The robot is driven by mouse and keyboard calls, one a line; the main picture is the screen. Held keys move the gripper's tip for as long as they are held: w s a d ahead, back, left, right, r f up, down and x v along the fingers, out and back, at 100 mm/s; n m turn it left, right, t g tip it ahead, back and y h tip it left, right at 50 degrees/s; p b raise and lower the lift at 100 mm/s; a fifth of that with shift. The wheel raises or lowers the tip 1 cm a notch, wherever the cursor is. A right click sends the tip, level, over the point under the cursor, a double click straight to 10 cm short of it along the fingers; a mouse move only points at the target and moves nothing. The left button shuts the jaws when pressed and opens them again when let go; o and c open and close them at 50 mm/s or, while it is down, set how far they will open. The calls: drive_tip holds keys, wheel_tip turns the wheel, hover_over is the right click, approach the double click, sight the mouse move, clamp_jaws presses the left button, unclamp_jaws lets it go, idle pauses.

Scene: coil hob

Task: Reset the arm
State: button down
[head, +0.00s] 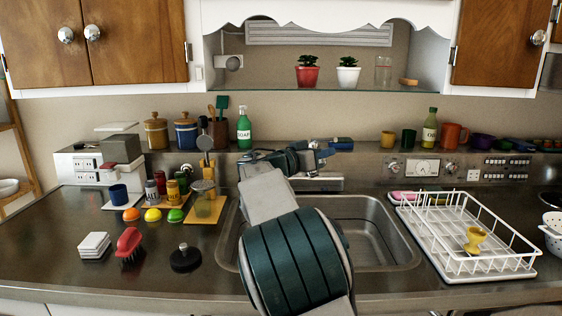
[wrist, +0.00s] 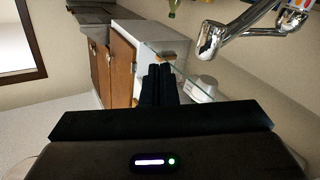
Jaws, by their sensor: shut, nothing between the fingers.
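My arm (head: 290,250) rises from the bottom middle of the head view and reaches over the sink toward the back ledge. It bends near the ledge, and its far end is small and partly hidden there. In the wrist view my gripper (wrist: 158,70) shows as two dark fingers side by side, shut with nothing between them. The fingers appear in front of a glass shelf edge (wrist: 178,66) and wooden cabinet doors (wrist: 122,62), apart from them as far as I can tell. A chrome tap (wrist: 212,38) shows close by at the upper right of the wrist view.
The sink (head: 385,245) lies under my arm. A white dish rack (head: 462,262) with a yellow cup stands at right. A red brush (head: 129,243), white tiles (head: 94,244) and a dark round weight (head: 185,259) are at left. A green soap bottle (head: 244,130) stands near my arm.

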drive_tip(key=s+d+f+n+g+y+p, duration=0.1)
drive_tip(key=s+d+f+g+y+p, duration=0.2)
drive_tip(key=s+d, duration=0.4)
drive_tip(key=s+d+f+n+g+y+p, duration=0.1)
drive_tip(key=s+d+f+n+g+y, duration=0.2)
drive_tip(key=s+d+f, duration=0.4)
drive_tip(key=s+a+f+n+y+p, duration=0.1)
drive_tip(key=s+a+y, duration=0.2)
drive_tip(key=s, duration=0.5)
drive_tip(key=s+a+f+n+g+y+p, duration=0.1)
drive_tip(key=s+a+f+y, duration=0.1)
drive_tip(key=s, duration=0.7)
drive_tip(key=s+a+f+n+y+p, duration=0.1)
drive_tip(key=s+a+y, duration=0.3)
drive_tip(key=s, duration=0.5)
drive_tip(key=shift+a+f+n+p, duration=0.3)
drive_tip(key=shift+a+f+n, duration=0.2)
drive_tip(key=shift+a+f, duration=0.1)
